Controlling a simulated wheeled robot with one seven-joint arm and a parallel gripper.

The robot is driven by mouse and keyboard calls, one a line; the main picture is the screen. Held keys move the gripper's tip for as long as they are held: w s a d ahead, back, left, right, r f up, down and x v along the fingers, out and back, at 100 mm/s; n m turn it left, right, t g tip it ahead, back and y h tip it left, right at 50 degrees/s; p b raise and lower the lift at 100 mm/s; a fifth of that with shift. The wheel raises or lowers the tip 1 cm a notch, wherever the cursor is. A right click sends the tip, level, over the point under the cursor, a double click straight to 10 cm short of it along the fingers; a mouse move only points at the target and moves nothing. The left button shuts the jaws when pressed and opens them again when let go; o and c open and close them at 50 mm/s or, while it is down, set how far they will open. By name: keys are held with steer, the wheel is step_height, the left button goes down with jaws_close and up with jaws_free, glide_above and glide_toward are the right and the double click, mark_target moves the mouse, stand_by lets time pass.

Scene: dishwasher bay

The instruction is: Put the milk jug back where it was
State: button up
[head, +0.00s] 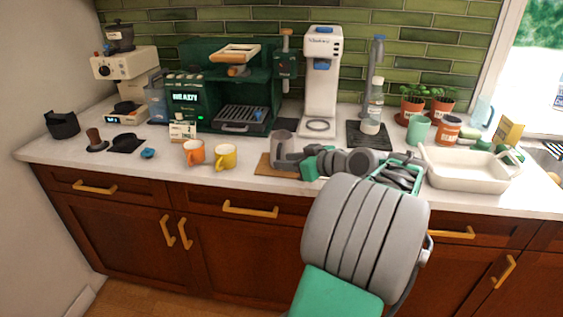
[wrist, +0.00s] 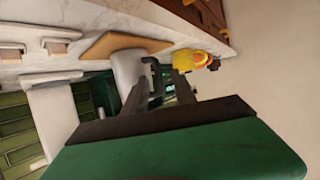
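The milk jug (head: 283,149) is a grey jug on the counter, at the wooden board left of my gripper. In the wrist view the jug (wrist: 127,68) appears as a pale cylinder with a dark handle (wrist: 152,66) toward my gripper. My gripper (head: 302,162) reaches in from the right, low over the counter, at the jug's handle side. In the wrist view my gripper's two dark fingers (wrist: 160,84) are apart, with the handle between or just beyond their tips. A gap shows beside the handle. The wooden board (head: 264,169) also shows in the wrist view (wrist: 103,47), at the jug's base.
Orange (head: 194,153) and yellow (head: 225,158) mugs stand left of the jug. The green espresso machine (head: 185,98) and white coffee maker (head: 321,80) stand behind. A teal-edged crate (head: 381,177) and white basin (head: 465,172) are to the right. Counter between mugs and board is clear.

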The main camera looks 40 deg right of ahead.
steer(key=a+v, duration=0.1)
steer(key=v, duration=0.8)
steer(key=w+a+f+g+y, duration=0.1)
steer(key=w+a+f+g, duration=0.3)
steer(key=a, duration=0.5)
steer(key=w+a+f+g+y, duration=0.1)
steer(key=w+a+f+g, duration=0.1)
steer(key=w+a+f, duration=0.55)
steer(key=s+a+f+g+h, duration=0.1)
steer(key=s+a+f, duration=0.3)
steer(key=s+a, duration=0.4)
steer(key=s+a+f+g+h, duration=0.1)
steer(key=s+a+f+g, duration=0.3)
steer(key=s+a, duration=0.4)
steer(key=shift+a+m+g+h, duration=0.3)
steer(key=shift+a+m+h, duration=0.1)
steer(key=shift+a, duration=0.3)
steer(key=shift+w+r, duration=0.1)
step_height(320, 180, up, 13)
steer(key=w+t+p, duration=0.1)
steer(key=w+p, duration=0.1)
steer(key=p, duration=0.8)
